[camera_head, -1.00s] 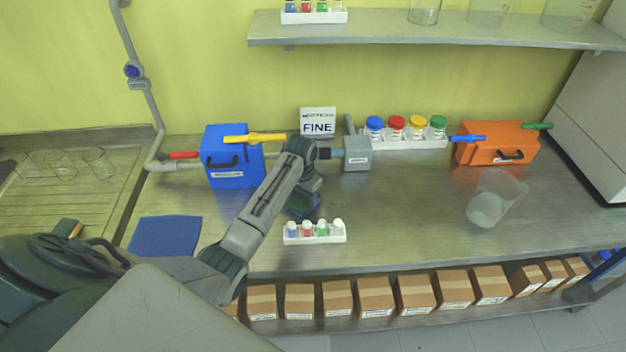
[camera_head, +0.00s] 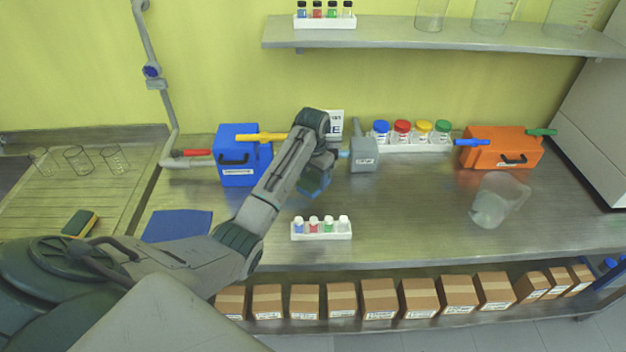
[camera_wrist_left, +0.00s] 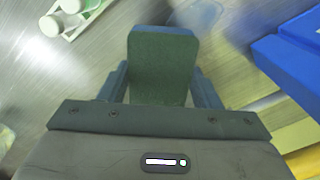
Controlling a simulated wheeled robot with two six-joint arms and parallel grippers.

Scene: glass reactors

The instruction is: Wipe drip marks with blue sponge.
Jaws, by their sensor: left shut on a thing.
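My left gripper (camera_wrist_left: 160,88) is shut on the blue sponge (camera_wrist_left: 163,65), which has a dark green face and blue edges in the left wrist view. In the head view the held sponge (camera_head: 315,184) shows as a small blue patch under my wrist, over the steel bench (camera_head: 420,200). It is behind the small vial rack and right of the blue box. I cannot tell whether it touches the bench. My right gripper is not in view.
A blue box (camera_head: 230,172) with a yellow lever stands at the back left. A white vial rack (camera_head: 322,236) is near the front edge. Another sponge (camera_head: 80,223), yellow and green, lies left. The bench centre is clear.

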